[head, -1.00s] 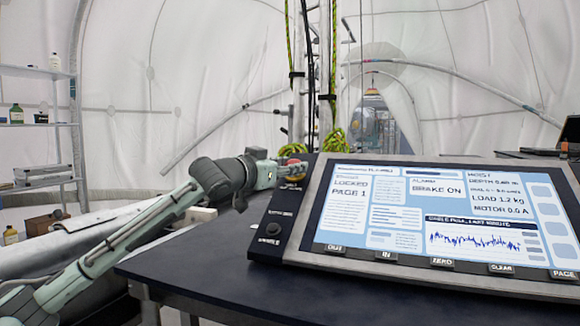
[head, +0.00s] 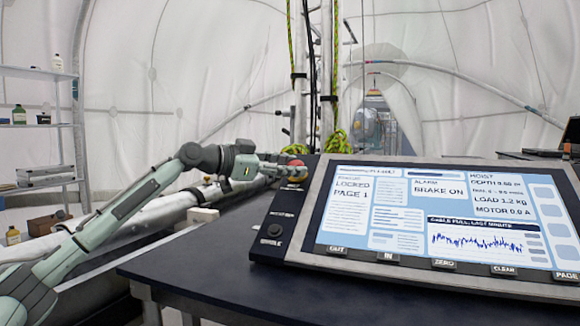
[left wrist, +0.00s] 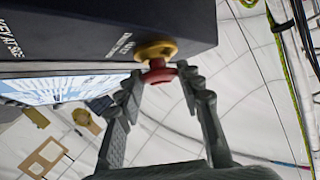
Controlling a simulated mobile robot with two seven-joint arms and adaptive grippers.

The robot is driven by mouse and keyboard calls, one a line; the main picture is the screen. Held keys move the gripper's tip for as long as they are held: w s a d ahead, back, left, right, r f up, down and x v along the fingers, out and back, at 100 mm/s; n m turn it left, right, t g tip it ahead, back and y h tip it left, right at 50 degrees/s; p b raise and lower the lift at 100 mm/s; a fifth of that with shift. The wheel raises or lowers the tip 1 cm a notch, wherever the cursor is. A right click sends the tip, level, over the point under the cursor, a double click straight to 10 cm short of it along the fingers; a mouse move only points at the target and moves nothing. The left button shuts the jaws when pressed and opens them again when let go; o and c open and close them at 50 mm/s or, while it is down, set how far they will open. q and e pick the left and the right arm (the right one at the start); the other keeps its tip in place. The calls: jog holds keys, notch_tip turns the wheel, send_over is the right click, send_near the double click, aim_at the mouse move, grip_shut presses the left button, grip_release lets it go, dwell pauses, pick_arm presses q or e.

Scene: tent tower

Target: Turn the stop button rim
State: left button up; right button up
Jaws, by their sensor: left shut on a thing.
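The red stop button (head: 297,164) sits at the upper left corner of the tilted control console. In the left wrist view the red button rim (left wrist: 160,73) stands on a yellow collar (left wrist: 155,50). My left gripper (head: 291,170) reaches it from the left. In the wrist view the fingertips of my left gripper (left wrist: 160,80) stand one on each side of the red rim, shut on it. The far side of the button is hidden. My right gripper is in neither view.
The console screen (head: 420,215) reads LOCKED PAGE 1 and BRAKE ON. Below the button is a dark knob (head: 272,231) on the console's left panel. Rope-hung poles (head: 328,80) stand behind.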

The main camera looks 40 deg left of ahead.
pick_arm(q)
jog(key=shift+a, duration=0.1)
jog(key=o, duration=1.2)
jog(key=shift+c, duration=0.2)
jog(key=v, duration=1.2)
jog(key=shift+f, duration=0.1)
